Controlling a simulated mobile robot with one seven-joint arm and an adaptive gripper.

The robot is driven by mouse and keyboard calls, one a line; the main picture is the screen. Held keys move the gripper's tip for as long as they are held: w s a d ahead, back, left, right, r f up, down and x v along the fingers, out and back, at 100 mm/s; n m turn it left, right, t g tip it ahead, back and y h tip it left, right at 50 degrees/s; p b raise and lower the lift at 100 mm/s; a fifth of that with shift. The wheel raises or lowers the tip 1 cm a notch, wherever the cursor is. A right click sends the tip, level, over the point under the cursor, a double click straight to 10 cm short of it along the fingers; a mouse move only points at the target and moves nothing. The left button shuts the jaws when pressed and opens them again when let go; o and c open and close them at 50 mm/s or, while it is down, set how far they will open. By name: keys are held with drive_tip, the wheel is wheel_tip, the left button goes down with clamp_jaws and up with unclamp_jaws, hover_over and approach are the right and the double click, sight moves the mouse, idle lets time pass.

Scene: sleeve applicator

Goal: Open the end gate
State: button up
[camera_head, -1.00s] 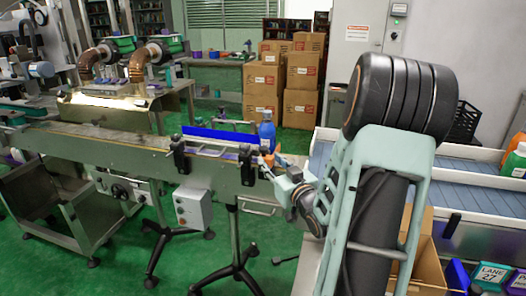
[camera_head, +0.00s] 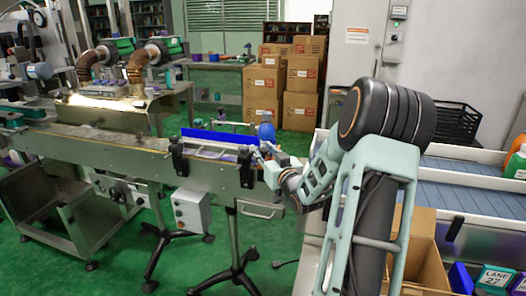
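The conveyor (camera_head: 105,147) runs from the left to its right end, near the middle of the picture. A blue bottle (camera_head: 266,131) stands upright at that end, beside a blue guide rail (camera_head: 215,137). My gripper (camera_head: 262,160) is at the conveyor's right end, just in front of and below the bottle. It is small and partly hidden by its own wrist, so I cannot tell whether its fingers are open or hold anything. The end gate cannot be made out clearly; my gripper covers that end of the belt.
Black clamp brackets (camera_head: 246,166) and a grey control box (camera_head: 190,210) are on the conveyor's near side. A blue roller lane (camera_head: 480,192) and an open cardboard box (camera_head: 420,245) are at the right. Stacked cartons (camera_head: 300,80) stand behind.

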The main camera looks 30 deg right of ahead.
drive_tip(key=shift+w, duration=0.2)
drive_tip(key=shift+c, duration=0.2)
clamp_jaws()
